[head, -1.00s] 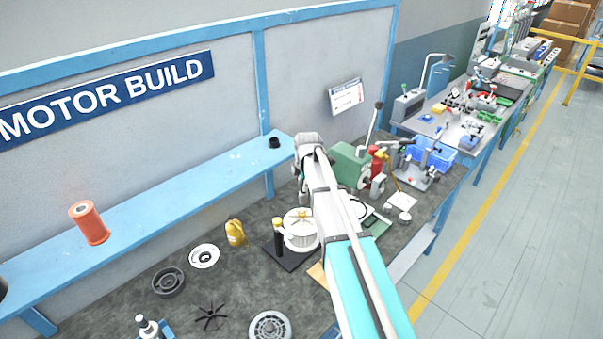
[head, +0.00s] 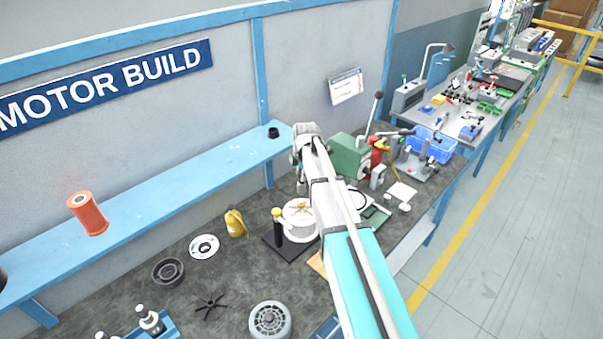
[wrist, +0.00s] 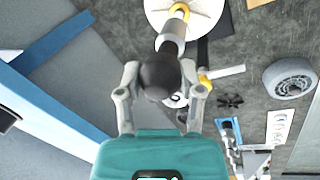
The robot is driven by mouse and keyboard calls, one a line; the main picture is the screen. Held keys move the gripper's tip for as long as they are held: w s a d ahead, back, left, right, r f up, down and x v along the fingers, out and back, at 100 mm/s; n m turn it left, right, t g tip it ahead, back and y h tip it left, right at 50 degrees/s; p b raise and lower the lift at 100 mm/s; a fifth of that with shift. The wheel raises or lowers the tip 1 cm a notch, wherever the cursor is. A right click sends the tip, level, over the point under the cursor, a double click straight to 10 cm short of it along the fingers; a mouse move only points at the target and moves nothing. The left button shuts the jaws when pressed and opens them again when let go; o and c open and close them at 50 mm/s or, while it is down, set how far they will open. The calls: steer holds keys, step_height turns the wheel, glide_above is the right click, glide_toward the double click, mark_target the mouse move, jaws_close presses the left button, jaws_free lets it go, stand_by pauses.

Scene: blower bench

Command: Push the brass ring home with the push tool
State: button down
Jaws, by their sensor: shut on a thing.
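My gripper (wrist: 160,90) is shut on the push tool (wrist: 172,42), gripping near its black rounded end. The tool's grey shaft points to the top of the wrist view. The brass ring (wrist: 180,10) shows as a yellow band at the shaft's far end, over the white round housing (wrist: 155,14). I cannot tell whether tool and ring touch. In the head view the white housing (head: 300,232) stands on the bench with a brass-coloured part (head: 300,206) on top. My arm partly covers it there, and the held tool is hidden.
A dark post with a yellow top (head: 277,228) stands left of the housing. A green machine (head: 348,157) stands behind right. The blue shelf (head: 170,190) runs along the wall.

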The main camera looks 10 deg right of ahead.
mark_target(301, 184)
steer(key=shift+s+b+x, duration=0.2)
steer(key=shift+b+x, duration=0.75)
steer(key=shift+x, duration=0.05)
steer(key=shift+s+b+x, duration=0.2)
steer(key=shift+b+x, duration=0.75)
steer(key=shift+x, duration=0.05)
steer(key=shift+b+x, duration=0.8)
steer(key=shift+x, duration=0.05)
stand_by(0.7)
steer(key=shift+s, duration=0.2)
stand_by(0.3)
steer(key=shift+w+p+v, duration=0.25)
steer(key=shift+p+v, duration=0.85)
steer(key=shift+p, duration=0.1)
steer(key=shift+w+p+v, duration=0.2)
steer(key=shift+p+v, duration=0.95)
steer(key=shift+w+p+v, duration=0.25)
steer(key=shift+p+v, duration=0.85)
steer(key=shift+p, duration=0.1)
